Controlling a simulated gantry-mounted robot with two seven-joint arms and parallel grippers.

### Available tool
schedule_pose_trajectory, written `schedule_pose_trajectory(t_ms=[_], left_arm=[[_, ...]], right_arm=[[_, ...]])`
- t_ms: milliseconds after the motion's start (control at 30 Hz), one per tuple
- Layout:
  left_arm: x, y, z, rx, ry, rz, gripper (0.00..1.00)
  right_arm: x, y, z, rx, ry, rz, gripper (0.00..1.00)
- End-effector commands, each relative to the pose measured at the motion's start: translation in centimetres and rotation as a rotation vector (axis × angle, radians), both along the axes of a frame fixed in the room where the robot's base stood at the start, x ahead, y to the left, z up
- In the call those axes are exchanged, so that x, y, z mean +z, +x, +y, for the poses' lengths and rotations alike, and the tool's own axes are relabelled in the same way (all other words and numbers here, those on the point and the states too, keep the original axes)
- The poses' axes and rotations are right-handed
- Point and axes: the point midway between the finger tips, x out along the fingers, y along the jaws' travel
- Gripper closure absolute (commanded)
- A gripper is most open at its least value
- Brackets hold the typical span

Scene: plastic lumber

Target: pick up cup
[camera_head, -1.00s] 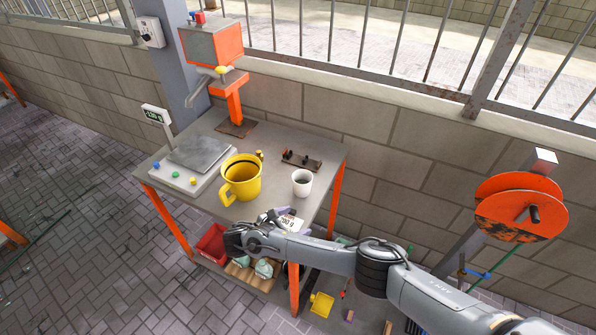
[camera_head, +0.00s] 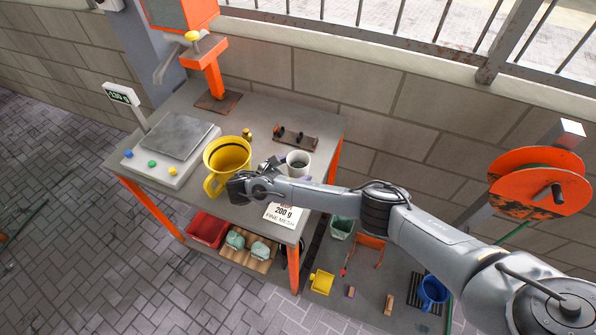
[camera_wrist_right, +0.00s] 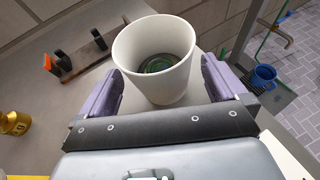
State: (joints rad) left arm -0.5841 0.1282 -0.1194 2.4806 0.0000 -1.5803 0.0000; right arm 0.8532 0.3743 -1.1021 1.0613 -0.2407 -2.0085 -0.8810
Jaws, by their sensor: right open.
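A small white cup (camera_head: 298,163) stands upright on the grey worktable, and some dark green content shows inside it in the right wrist view (camera_wrist_right: 155,62). My right gripper (camera_head: 286,174) is at the near side of the cup, low over the table. In the right wrist view its purple fingers (camera_wrist_right: 160,80) are open, one on each side of the cup, with the cup between them. Whether they touch it is not clear. A larger yellow mug (camera_head: 228,157) stands left of the gripper, close to my wrist. My left gripper is not in view.
A scale (camera_head: 170,150) stands left of the mug. A small rack (camera_head: 295,139) lies behind the white cup. A 200 g card (camera_head: 284,212) lies at the front edge. A brass object (camera_wrist_right: 16,122) is at the left. A blue cup (camera_head: 432,290) is low at the right.

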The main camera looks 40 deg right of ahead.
Motion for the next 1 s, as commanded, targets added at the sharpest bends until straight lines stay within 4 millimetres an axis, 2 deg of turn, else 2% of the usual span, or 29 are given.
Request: schedule_pose_trajectory(t_ms=[33, 200, 500, 867, 1000], left_arm=[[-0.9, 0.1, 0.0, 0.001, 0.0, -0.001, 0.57], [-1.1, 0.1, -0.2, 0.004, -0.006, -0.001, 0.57], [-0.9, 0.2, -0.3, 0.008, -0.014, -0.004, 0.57], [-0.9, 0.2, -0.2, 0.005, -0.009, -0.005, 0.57], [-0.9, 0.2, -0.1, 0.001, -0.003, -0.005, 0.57]], right_arm=[[-0.8, -0.1, -0.7, -0.001, -0.001, 0.0, 0.01], [-1.0, 0.0, -2.1, -0.001, 0.0, 0.0, 0.01], [-1.0, 0.0, -2.3, 0.0, 0.001, 0.001, 0.01], [-1.0, 0.0, -2.3, 0.001, 0.001, 0.002, 0.57], [-1.0, 0.0, -2.3, 0.0, 0.001, 0.001, 0.59]])
